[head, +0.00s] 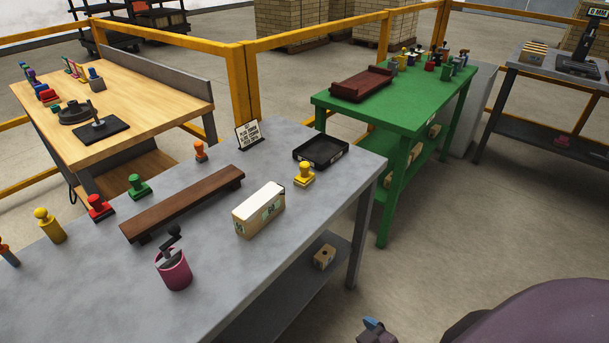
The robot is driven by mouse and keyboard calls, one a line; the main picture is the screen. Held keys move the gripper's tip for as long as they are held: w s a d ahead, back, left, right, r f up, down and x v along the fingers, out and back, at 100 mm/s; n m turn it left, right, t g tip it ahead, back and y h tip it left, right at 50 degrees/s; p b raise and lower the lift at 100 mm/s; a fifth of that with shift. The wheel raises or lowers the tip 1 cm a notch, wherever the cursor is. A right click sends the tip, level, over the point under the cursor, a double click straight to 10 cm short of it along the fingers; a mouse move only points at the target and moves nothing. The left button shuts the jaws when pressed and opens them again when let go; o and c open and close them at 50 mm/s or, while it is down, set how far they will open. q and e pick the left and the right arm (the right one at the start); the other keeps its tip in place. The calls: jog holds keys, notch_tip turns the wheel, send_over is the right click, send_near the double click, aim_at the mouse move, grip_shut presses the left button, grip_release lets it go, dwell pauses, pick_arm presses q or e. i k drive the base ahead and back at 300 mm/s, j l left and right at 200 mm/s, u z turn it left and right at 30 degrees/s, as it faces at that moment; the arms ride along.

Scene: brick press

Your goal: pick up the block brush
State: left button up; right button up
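A pink cup (174,270) stands upright near the front edge of the grey table. A dark tool with a knobbed handle (171,240) leans out of the cup; it may be the block brush, but its lower end is hidden inside. I cannot make out any other brush for certain.
The grey table (225,285) also holds a brown beam (185,203), a pale block (259,209), a black tray (320,152), a sign (249,134) and several coloured stamps. Beyond are a wooden bench (150,110), a green table (425,105) and yellow rails.

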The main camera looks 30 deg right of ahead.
aim_at(306, 178)
jog(key=l+u, duration=0.15)
jog(key=l, duration=0.35)
jog(key=l+u, duration=0.15)
jog(key=l, duration=0.35)
jog(key=l+u, duration=0.2)
jog(key=l, duration=0.25)
jog(key=l+u, duration=0.15)
jog(key=l, duration=0.35)
jog(key=k+l+u, duration=0.15)
jog(key=l, duration=0.35)
jog(key=l+u, duration=0.15)
jog(key=l, duration=0.3)
jog(key=k+l+u, duration=0.2)
jog(key=l, duration=0.25)
jog(key=i+l, duration=0.05)
